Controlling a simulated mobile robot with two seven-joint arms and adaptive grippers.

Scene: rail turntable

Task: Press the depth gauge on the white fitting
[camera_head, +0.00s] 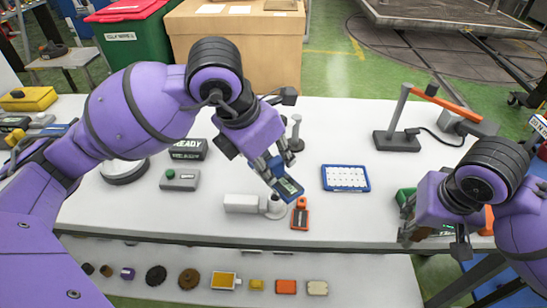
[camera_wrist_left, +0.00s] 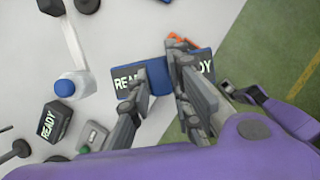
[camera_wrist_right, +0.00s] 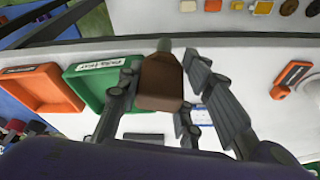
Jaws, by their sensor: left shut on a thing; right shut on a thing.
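My left gripper (camera_head: 277,167) is shut on a blue handheld device with a dark display (camera_head: 289,188), taken to be the depth gauge. In the left wrist view the blue device (camera_wrist_left: 156,77) sits between the fingers, its display partly covered. In the head view it hangs tilted just above a white block with a round grey end (camera_head: 241,203), which may be the white fitting. I cannot tell whether they touch. My right gripper (camera_wrist_right: 158,105) is shut on a brown block with a grey tip (camera_wrist_right: 163,82); it is over the right side of the table in the head view (camera_head: 432,237).
An orange tool (camera_head: 300,214) lies right beside the white block. A blue-rimmed tray (camera_head: 323,180) lies to the right. A READY box (camera_head: 188,149) and a green-button box (camera_head: 180,179) stand left. A lamp stand (camera_head: 396,141) is at the back. Green (camera_wrist_right: 107,66) and orange (camera_wrist_right: 40,72) trays are near my right gripper.

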